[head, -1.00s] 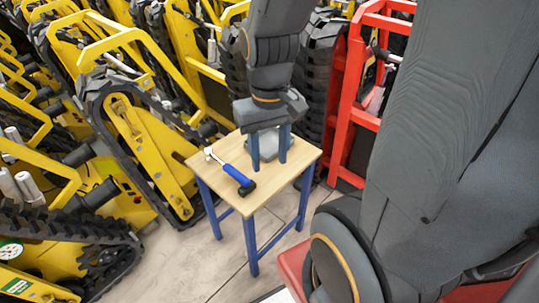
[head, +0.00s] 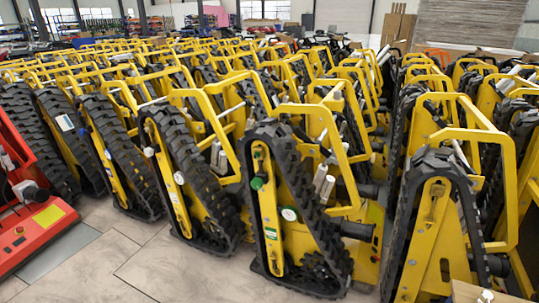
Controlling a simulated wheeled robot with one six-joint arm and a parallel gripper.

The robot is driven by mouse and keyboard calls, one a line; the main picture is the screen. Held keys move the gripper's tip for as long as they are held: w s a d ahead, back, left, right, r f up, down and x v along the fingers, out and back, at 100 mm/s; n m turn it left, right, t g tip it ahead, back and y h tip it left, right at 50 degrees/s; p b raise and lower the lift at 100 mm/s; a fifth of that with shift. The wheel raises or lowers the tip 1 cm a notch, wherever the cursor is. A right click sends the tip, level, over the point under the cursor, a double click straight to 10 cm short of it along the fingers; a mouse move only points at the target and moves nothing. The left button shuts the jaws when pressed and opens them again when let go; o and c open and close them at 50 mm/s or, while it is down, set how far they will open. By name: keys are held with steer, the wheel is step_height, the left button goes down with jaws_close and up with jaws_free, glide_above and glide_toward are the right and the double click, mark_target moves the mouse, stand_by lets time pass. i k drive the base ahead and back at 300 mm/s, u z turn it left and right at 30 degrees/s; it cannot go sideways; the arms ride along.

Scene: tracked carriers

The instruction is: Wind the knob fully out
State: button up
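My gripper is not in view in the head view now. I cannot make out for certain which part is the knob. A corner of the wooden table (head: 463,292) shows at the bottom right edge, with a small pale metal piece (head: 487,296) at it, cut off by the frame. A small round green part (head: 257,183) sits on the side of a yellow tracked carrier (head: 267,215) in the front middle.
Rows of yellow carriers with black tracks (head: 195,190) fill the middle and right, standing close together. Bare tiled floor (head: 150,265) lies open at the front left. Cardboard sheets (head: 398,28) and shelves stand at the far back.

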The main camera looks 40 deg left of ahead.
mark_target(148, 152)
steer(key=u, duration=2.95)
steer(key=i, duration=3.8)
steer(key=z, duration=2.35)
